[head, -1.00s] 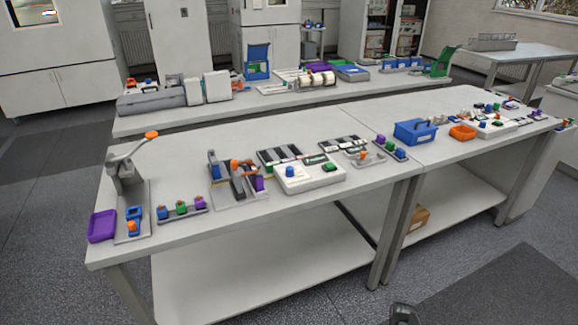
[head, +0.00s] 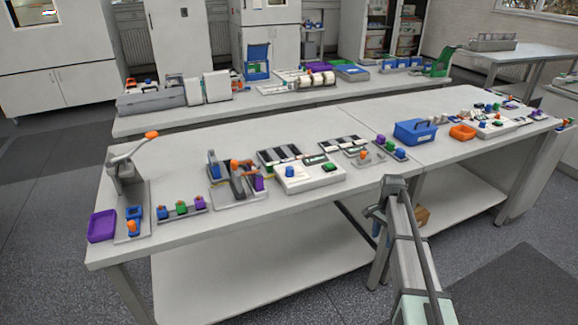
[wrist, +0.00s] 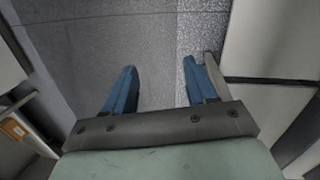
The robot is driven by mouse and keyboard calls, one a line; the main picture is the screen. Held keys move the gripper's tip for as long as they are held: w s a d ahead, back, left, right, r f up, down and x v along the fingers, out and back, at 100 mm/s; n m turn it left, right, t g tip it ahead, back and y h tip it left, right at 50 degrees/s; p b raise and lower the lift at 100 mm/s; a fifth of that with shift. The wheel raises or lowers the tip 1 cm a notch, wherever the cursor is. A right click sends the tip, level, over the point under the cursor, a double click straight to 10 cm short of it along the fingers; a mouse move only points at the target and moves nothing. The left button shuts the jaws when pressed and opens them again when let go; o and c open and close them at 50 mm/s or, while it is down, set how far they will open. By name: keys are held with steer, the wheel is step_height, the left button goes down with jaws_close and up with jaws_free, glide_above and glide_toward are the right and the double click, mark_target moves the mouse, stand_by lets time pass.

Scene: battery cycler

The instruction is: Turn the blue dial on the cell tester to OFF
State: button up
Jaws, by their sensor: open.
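A white box tester (head: 310,182) stands on the front bench, left of the bench joint. A blue dial (head: 290,171) sits on its left part and a green knob (head: 330,167) on its right. The dial's marks are too small to read. A second white box (head: 497,129) with a blue knob (head: 483,124) stands at the far right; I cannot tell by label which is the cell tester. My gripper (wrist: 160,82) is open and empty, with floor between its blue fingers in the wrist view. In the head view my arm rises at the bench's front edge, right of the near box.
Battery trays (head: 280,157) lie behind the near box and a grey fixture (head: 235,185) stands to its left. A blue carry box (head: 415,132) and an orange bin (head: 462,132) stand to the right. A bare strip of bench lies before the near box.

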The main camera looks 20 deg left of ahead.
steer(key=w+a+r+m+t, duration=0.1)
steer(key=w+a+r, duration=0.2)
steer(key=r, duration=0.5)
steer(key=w+a+r+m, duration=0.1)
steer(key=w+a+r, duration=0.25)
steer(key=r, duration=0.35)
step_height(320, 180, up, 19)
steer(key=n, duration=0.5)
glide_above(289, 168)
steer(key=shift+t+y, duration=0.3)
steer(key=shift+t, duration=0.1)
step_height(289, 168, down, 13)
steer(key=shift+s+f, duration=0.1)
steer(key=shift+f, duration=0.05)
steer(key=shift+c, duration=0.5)
steer(key=c, duration=1)
steer(key=shift+o, duration=0.2)
